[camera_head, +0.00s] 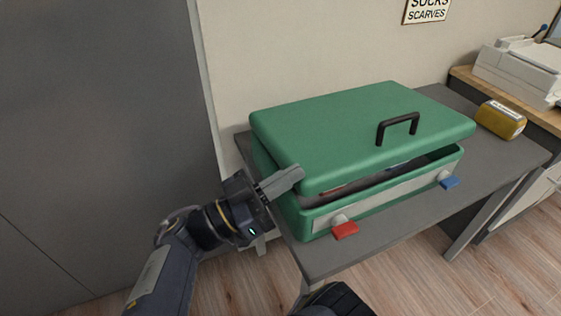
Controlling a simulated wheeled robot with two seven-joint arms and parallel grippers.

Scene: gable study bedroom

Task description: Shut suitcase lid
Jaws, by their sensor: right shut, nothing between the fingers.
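The green suitcase (290,217) lies on a grey table. Its green lid (345,125), with a black handle (398,127), is lowered most of the way, with a dark gap at the front. Some contents show faintly in the gap. A red latch (345,230) and a blue latch (449,183) stick out from the pale front strip.
The grey table (400,226) has a bare strip in front of the suitcase. A grey panel (90,120) fills the left.

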